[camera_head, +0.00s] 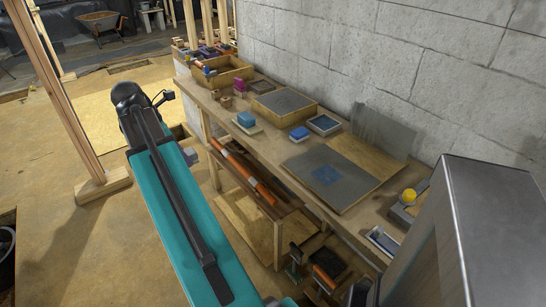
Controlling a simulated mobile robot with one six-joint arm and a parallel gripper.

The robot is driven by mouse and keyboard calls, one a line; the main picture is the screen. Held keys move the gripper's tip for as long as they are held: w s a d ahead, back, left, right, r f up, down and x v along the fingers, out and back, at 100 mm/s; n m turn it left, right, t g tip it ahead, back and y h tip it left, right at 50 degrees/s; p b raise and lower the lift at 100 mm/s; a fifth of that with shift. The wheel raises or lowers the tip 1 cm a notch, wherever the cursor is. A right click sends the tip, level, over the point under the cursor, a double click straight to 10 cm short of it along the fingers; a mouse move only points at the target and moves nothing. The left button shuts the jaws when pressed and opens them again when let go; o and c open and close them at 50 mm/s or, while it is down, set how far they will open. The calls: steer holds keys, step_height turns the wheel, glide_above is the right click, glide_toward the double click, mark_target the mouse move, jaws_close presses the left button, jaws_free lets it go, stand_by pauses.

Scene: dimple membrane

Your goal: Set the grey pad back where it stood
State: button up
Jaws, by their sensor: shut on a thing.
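My teal arm reaches up the left middle of the head view, with a black joint at its far end. A small grey pad (190,157) shows just right of the arm, in front of the bench's left end and clear of its top. My gripper (183,150) is mostly hidden behind the arm, shut on this pad. The fingers cannot be made out clearly.
A wooden bench (272,148) runs along the block wall. On it are a blue block (246,119), a blue-topped pad (299,133), a grey tray (323,124), a dark board with a blue patch (333,178) and a yellow-knobbed tool (409,196). Orange tubes (250,180) lie below.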

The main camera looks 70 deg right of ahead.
steer(key=s+d+f+b, duration=0.1)
steer(key=s+d+b, duration=0.2)
steer(key=s, duration=0.8)
steer(key=s+d+f+b, duration=0.2)
steer(key=s+d, duration=0.5)
steer(key=s, duration=0.4)
steer(key=shift+d+f+b, duration=0.25)
steer(key=shift+d+b, duration=0.15)
steer(key=shift+b, duration=0.5)
steer(key=shift+w+d+r+p, duration=0.1)
steer(key=shift+d+r+p, duration=0.15)
steer(key=shift+p, duration=1.15)
steer(key=d+p, duration=0.1)
steer(key=p, duration=0.2)
steer(key=d+p, duration=0.1)
steer(key=p, duration=0.8)
steer(key=shift+f, duration=0.15)
steer(key=shift+w+d+f+p, duration=0.25)
steer(key=shift+d+p, duration=0.95)
steer(key=shift+d, duration=0.75)
steer(key=shift+w+d+f+p, duration=0.25)
steer(key=shift+d+p, duration=0.95)
steer(key=shift+d, duration=0.7)
steer(key=shift+w+d+f+p, duration=0.25)
steer(key=shift+d+p, duration=0.95)
steer(key=shift+d, duration=0.75)
